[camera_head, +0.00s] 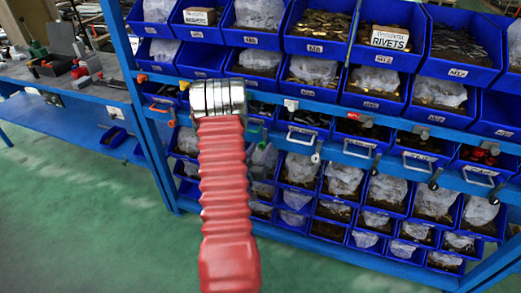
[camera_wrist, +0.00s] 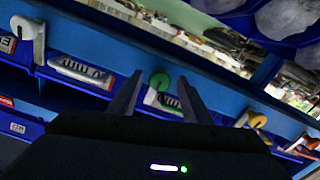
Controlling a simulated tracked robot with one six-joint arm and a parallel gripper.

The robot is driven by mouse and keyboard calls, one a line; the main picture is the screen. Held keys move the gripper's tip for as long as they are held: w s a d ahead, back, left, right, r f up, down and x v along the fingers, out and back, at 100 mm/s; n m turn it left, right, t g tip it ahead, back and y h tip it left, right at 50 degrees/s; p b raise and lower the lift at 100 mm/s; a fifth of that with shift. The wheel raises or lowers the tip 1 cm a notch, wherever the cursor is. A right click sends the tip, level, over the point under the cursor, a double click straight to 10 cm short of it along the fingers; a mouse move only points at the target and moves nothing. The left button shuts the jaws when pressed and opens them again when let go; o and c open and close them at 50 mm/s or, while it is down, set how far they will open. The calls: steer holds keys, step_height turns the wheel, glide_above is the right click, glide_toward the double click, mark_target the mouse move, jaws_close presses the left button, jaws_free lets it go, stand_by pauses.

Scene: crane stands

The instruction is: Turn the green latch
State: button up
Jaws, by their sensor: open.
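The green latch (camera_wrist: 160,80) is a round knob on a pale lever, mounted on the blue rail. It shows in the wrist view between the two fingers of my gripper (camera_wrist: 160,77). The fingers are apart, one on each side of the latch in the picture. I cannot tell how far the tips are from it or whether they touch it. In the head view my red arm rises in the middle, and the green latch and the gripper are not visible there.
A white latch (camera_wrist: 25,27) and a yellow latch (camera_wrist: 256,120) flank the green one on the same rail (camera_wrist: 110,58). Blue parts bins (camera_head: 320,45) fill the rack above and below. A workbench (camera_head: 75,85) stands at the left. Green floor (camera_head: 100,220) lies clear in front.

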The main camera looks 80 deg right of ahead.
steer(key=shift+c, duration=0.6)
steer(key=c, duration=0.9)
